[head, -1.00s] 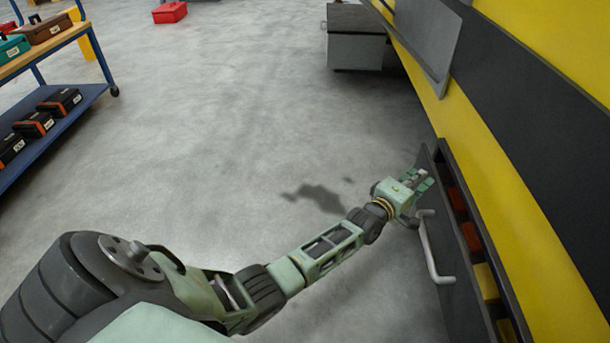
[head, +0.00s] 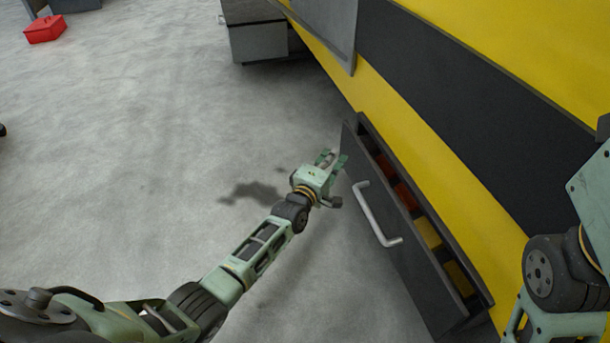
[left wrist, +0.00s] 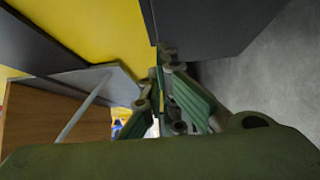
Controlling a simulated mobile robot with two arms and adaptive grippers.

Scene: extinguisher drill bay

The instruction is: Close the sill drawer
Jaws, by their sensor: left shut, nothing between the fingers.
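The sill drawer (head: 372,243) is dark grey and stands open at the foot of the yellow and black wall. Its front carries a pale bar handle (head: 371,215). Red and yellow items lie inside. My left gripper (head: 333,160) is shut and empty, beside the far end of the drawer front and apart from the handle. I cannot tell whether its fingers touch the front. The left wrist view shows the fingers (left wrist: 168,95) close together. My right arm enters at the right edge of the head view; its gripper is out of view.
A grey cabinet (head: 258,42) stands at the back by the wall, with a grey panel (head: 328,25) on the wall near it. A red toolbox (head: 45,29) sits on the floor at the far left. The concrete floor left of the drawer is clear.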

